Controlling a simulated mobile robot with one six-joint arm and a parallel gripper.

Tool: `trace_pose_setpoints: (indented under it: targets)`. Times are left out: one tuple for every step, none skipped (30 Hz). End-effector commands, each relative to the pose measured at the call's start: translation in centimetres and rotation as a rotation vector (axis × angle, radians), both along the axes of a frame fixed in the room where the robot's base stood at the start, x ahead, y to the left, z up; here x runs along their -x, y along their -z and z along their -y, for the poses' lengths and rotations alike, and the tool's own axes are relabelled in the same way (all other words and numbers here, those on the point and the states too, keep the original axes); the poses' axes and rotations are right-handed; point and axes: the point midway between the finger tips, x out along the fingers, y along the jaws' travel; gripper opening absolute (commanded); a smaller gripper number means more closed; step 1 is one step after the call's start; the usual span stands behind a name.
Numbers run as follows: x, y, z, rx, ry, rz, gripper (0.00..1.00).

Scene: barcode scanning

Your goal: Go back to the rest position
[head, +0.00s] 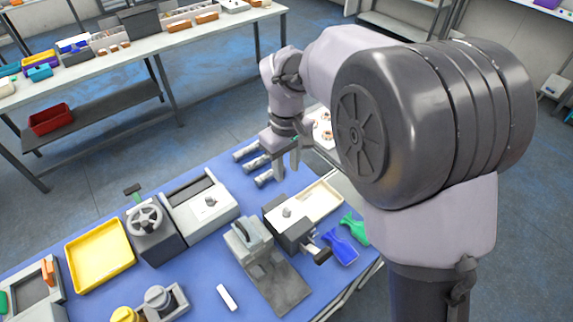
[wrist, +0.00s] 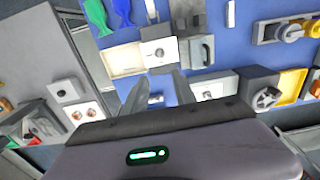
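My gripper (head: 287,170) hangs in the air above the far right part of the blue table (head: 200,272), with the arm bent down toward it. In the wrist view the two fingers of my gripper (wrist: 161,85) stand apart with nothing between them. The gripper is open and empty. It is clear of the grey machines below it as far as the views show.
A long bench (head: 140,47) stands behind. Floor lies between.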

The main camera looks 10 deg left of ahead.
Motion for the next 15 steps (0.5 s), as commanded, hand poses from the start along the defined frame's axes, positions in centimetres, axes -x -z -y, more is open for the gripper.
trace_pose_setpoints:
  targets:
    - [0.0, 0.0, 0.0, 0.0, 0.0, 0.0, 0.33]
    - [0.0, 0.0, 0.0, 0.0, 0.0, 0.0, 0.33]
    - [0.0, 0.0, 0.0, 0.0, 0.0, 0.0, 0.33]
    - [0.0, 0.0, 0.0, 0.0, 0.0, 0.0, 0.33]
    - [0.0, 0.0, 0.0, 0.0, 0.0, 0.0, 0.33]
    - [0.0, 0.0, 0.0, -0.001, 0.002, 0.001, 0.33]
    - [0.0, 0.0, 0.2, -0.003, 0.009, 0.004, 0.33]
    - [0.1, 0.0, 0.6, -0.009, 0.025, 0.01, 0.33]
    - [0.4, 0.0, 1.4, -0.022, 0.063, 0.023, 0.33]
    - [0.8, -0.1, 2.3, -0.035, 0.104, 0.034, 0.33]
    - [1.4, -0.2, 3.4, -0.054, 0.158, 0.051, 0.33]
    - [2.4, -0.2, 5.2, -0.082, 0.243, 0.076, 0.33]
    - [3.5, -0.2, 6.6, -0.107, 0.314, 0.096, 0.33]
    - [4.6, 0.0, 8.0, -0.132, 0.386, 0.116, 0.33]
    - [6.2, 0.3, 9.8, -0.166, 0.482, 0.143, 0.33]
